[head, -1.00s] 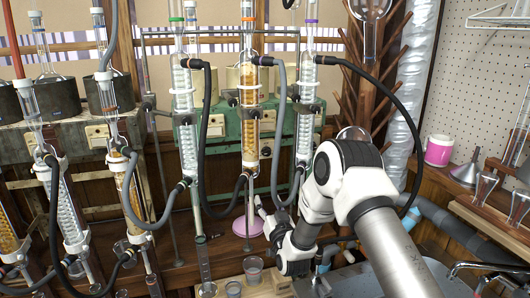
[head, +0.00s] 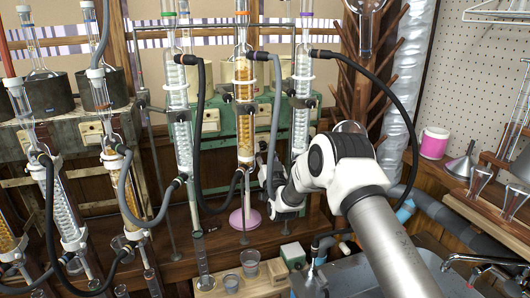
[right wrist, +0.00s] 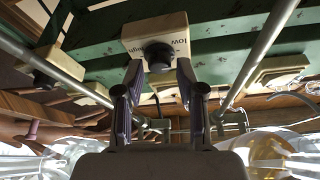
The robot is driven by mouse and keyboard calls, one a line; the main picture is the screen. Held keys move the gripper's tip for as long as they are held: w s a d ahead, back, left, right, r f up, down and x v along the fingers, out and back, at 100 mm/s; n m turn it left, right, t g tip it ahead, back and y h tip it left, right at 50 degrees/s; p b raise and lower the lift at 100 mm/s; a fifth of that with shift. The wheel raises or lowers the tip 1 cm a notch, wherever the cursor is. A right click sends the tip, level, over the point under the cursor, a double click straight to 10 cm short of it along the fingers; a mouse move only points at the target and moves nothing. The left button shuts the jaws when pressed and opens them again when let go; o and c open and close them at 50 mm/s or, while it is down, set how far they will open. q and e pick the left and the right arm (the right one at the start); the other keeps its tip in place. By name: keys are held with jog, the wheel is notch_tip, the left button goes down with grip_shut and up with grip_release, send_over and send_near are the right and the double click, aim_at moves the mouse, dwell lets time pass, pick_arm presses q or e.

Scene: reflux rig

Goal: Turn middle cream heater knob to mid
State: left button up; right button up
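The cream heater box (right wrist: 135,38) with a black knob (right wrist: 158,56) is ahead of my right gripper (right wrist: 158,72) in the right wrist view. Its face carries "low" and "high" lettering, seen upside down. My right gripper is open, with one fingertip on each side of the knob; I cannot tell whether they touch it. In the head view my right gripper (head: 266,165) is raised to the front of the green bench, behind the glassware, and largely hides the knob there. The knob's pointer is not readable. My left gripper is not in view.
Another cream heater box (right wrist: 277,72) sits to the right in the wrist view. Metal rods (right wrist: 262,48) flank the gripper closely. In the head view, glass condensers (head: 245,110) and dark hoses (head: 199,130) hang just left of the gripper. Beakers (head: 250,262) stand below.

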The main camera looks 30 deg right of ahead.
grip_shut()
jog(key=shift+f+m+b, duration=0.2)
jog(key=shift+m+b, duration=0.3)
jog(key=shift+b, duration=0.15)
jog(key=shift+m+h+b, duration=0.4)
jog(key=shift+h, duration=0.1)
jog(key=shift+r+g, duration=0.2)
jog(key=shift+g, duration=0.1)
jog(key=o, duration=0.6)
grip_release()
jog(key=v, duration=1.2)
